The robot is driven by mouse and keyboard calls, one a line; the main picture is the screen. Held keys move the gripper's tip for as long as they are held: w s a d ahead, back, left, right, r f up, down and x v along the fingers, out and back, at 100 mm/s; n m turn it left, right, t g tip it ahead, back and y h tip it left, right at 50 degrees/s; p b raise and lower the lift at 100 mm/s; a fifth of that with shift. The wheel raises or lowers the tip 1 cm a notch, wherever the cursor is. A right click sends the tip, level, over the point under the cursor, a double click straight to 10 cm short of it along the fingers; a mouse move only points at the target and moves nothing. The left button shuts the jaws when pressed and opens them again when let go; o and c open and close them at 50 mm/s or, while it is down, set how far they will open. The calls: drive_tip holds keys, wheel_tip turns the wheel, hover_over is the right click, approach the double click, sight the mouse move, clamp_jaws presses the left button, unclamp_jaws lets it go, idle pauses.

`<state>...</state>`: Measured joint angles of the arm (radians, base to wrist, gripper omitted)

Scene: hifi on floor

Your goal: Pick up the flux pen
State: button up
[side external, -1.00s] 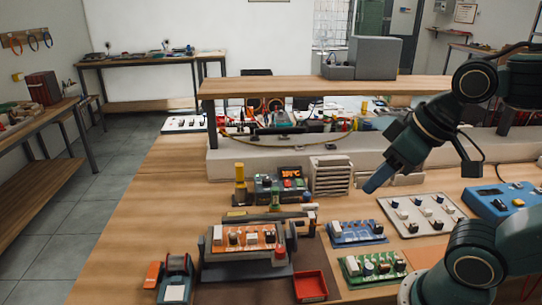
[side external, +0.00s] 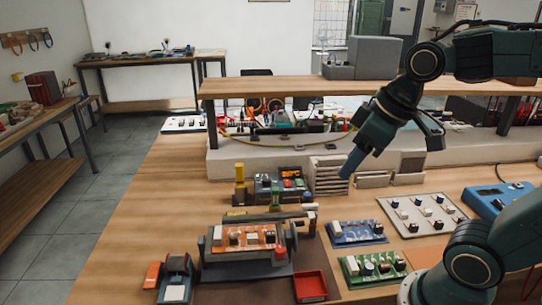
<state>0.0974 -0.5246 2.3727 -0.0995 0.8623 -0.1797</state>
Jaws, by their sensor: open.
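I cannot tell for sure which item is the flux pen. One candidate is a slim green upright item (side external: 275,197) in front of the small dark station. Another is a yellow upright item (side external: 240,184) just left of it. My gripper (side external: 350,168) points down and to the left, above the bench, in front of the stack of pale slats. It is open, with its blue fingers seen edge-on and no object visible in them. It is to the right of both candidates and apart from them.
A fixture holds an orange circuit board (side external: 245,237). A red tray (side external: 310,286), a blue board (side external: 357,233) and a green board (side external: 371,267) lie near it. The dark station (side external: 281,187) and slatted stack (side external: 329,176) stand behind.

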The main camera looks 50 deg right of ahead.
drive_tip(key=w+d+f+n+g+y, duration=0.1)
drive_tip(key=w+d+f+n, duration=0.2)
drive_tip(key=w, duration=0.7)
drive_tip(key=w+d+f+n+y, duration=0.2)
drive_tip(key=w+d+f+n, duration=0.2)
drive_tip(key=w+d+f, duration=0.4)
drive_tip(key=w, duration=0.2)
drive_tip(key=shift+w+d+f+g, duration=0.3)
drive_tip(key=shift+w+f+g, duration=0.05)
drive_tip(key=shift+f+g, duration=0.05)
drive_tip(key=shift+f, duration=0.1)
approach(275, 204)
drive_tip(key=shift+w+a+f, duration=0.2)
drive_tip(key=shift+w+f, duration=0.8)
drive_tip(key=shift+f, duration=0.05)
drive_tip(key=shift+x, duration=2.6)
